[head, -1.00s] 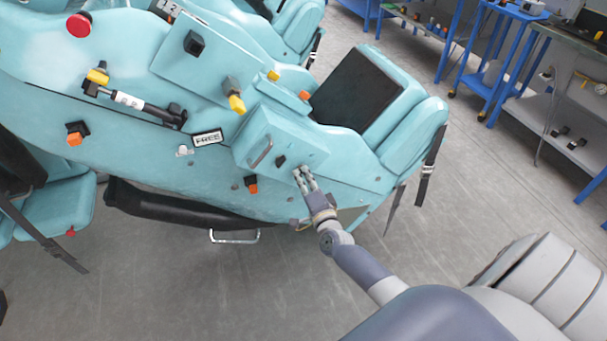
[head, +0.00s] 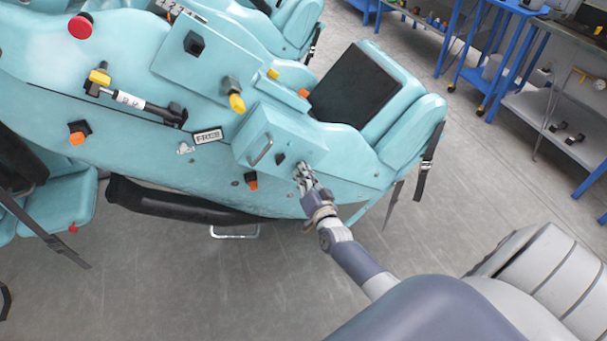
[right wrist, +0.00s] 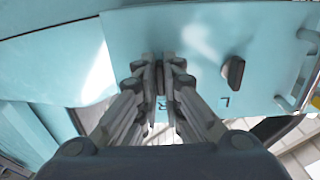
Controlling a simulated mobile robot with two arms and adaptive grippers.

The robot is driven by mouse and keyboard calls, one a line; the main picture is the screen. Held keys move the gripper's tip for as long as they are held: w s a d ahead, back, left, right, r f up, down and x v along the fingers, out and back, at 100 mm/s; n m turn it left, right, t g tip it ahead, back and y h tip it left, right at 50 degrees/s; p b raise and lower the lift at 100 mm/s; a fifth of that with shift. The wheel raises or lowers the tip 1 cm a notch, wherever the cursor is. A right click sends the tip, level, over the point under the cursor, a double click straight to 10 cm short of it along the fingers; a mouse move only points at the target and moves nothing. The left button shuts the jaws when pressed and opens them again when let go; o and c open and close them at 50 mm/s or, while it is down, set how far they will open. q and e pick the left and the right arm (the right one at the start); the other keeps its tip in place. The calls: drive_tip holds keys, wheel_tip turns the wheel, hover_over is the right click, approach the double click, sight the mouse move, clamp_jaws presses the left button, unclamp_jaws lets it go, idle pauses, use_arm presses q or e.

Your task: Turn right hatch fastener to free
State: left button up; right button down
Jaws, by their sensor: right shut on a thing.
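The pale teal hatch (head: 262,127) is on the side of the coaster car, with a metal handle (head: 261,152) and a dark left fastener (head: 280,158). My right gripper (head: 300,172) is at the hatch's right part. In the right wrist view my right gripper (right wrist: 159,75) is shut on the right hatch fastener (right wrist: 159,73), mostly hidden between the fingers. An R mark shows below it. The left fastener (right wrist: 232,72) stands free with an L mark below. The held fastener's exact angle is hard to tell. My left gripper is not in view.
A "FREE" label (head: 207,136) is on the car body left of the hatch. Orange (head: 251,181) and yellow (head: 236,102) knobs stick out nearby. A seat (head: 362,85) lies right of the hatch. Blue workbenches (head: 545,70) stand at the upper right. The floor below is clear.

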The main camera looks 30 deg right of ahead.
idle(0.3)
drive_tip(key=c, duration=1.7)
unclamp_jaws()
drive_tip(key=v, duration=1.2)
drive_tip(key=shift+f, duration=0.1)
